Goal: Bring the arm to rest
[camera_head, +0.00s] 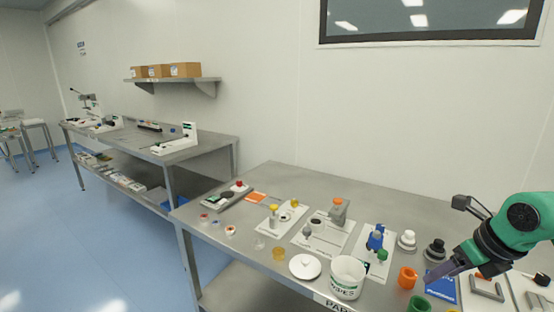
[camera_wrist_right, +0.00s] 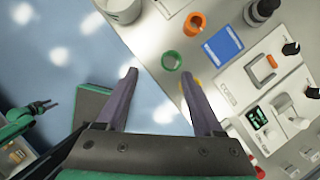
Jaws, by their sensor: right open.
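My right gripper (camera_head: 432,274) is at the lower right of the head view, on the green and black arm. It hangs above the front right of the metal table (camera_head: 376,194). In the right wrist view its two dark fingers (camera_wrist_right: 158,73) stand well apart with nothing between them. They lie over the table's edge and the blue floor.
An orange ring (camera_head: 407,278), a green ring (camera_head: 418,304) and a blue card (camera_head: 441,288) lie near the right gripper. A white tub (camera_head: 347,278) and a white lid (camera_head: 305,266) stand at the front edge. A second bench (camera_head: 210,151) is at the left, with open floor before it.

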